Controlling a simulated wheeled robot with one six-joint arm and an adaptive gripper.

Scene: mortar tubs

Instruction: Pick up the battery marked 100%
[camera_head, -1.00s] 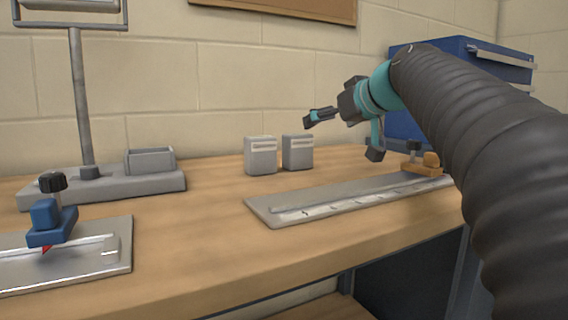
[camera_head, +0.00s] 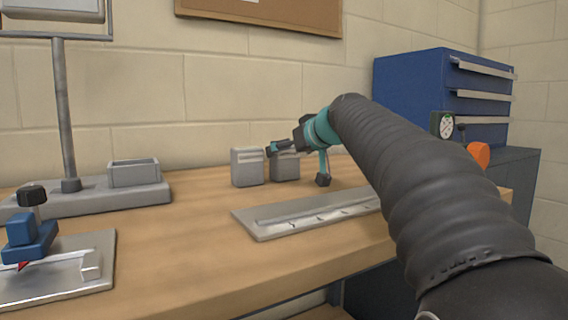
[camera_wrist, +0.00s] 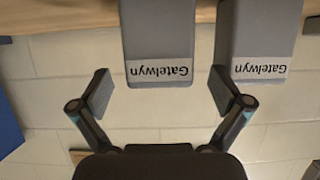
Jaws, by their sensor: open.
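A metal ruled plate (camera_head: 305,213) lies in front of the boxes. A grey stand base with a small tray (camera_head: 134,174) and a blue clamp on a plate (camera_head: 30,240) are at left. A blue drawer cabinet (camera_head: 408,90) stands at right, with a dial gauge (camera_head: 442,125) near it.

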